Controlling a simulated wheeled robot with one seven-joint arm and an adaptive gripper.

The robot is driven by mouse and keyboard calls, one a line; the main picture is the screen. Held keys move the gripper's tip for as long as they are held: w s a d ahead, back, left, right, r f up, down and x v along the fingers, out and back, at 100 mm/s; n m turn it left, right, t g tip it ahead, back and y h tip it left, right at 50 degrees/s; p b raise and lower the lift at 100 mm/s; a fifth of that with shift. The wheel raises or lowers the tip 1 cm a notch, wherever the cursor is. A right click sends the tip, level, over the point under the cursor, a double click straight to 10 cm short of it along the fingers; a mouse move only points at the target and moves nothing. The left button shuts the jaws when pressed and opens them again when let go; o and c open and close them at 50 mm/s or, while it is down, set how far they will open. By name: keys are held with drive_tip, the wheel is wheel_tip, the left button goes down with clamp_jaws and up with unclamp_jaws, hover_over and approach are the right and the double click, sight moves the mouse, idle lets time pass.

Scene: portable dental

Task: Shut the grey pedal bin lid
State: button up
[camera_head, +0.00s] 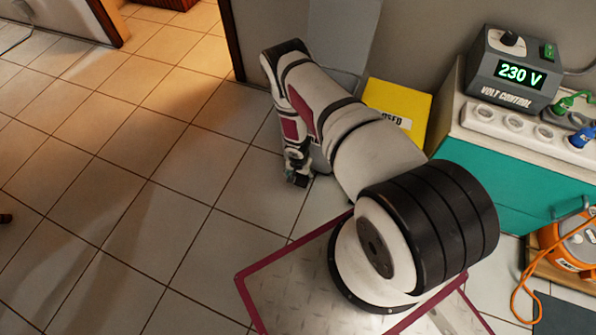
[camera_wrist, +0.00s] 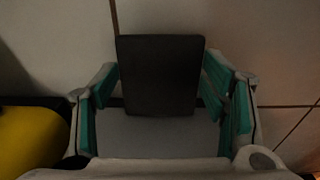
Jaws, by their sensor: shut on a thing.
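The grey pedal bin stands against the wall, mostly hidden behind my arm in the head view. A light grey upright panel (camera_head: 342,38), apparently its raised lid, leans near the wall behind my arm. My gripper (camera_head: 297,180) is low, near the floor, at the front of the bin. In the wrist view, a dark rectangular plate (camera_wrist: 160,75), which looks like the pedal, lies between the green pads of my gripper (camera_wrist: 158,92). The jaws are shut on this plate. A grey surface shows below it; I cannot tell which part it is.
A yellow box (camera_head: 410,105) with a partly hidden label stands right of the bin. A teal cabinet (camera_head: 500,185) with a voltage unit (camera_head: 515,70) and a socket strip is farther right. A door frame (camera_head: 232,40) is at the left.

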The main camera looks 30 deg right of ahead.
sight(299, 180)
drive_tip(key=shift+s+a, duration=0.15)
drive_tip(key=o, duration=1.7)
wheel_tip(299, 180, up, 12)
drive_tip(key=shift+s+a, duration=0.15)
drive_tip(key=shift+a, duration=0.1)
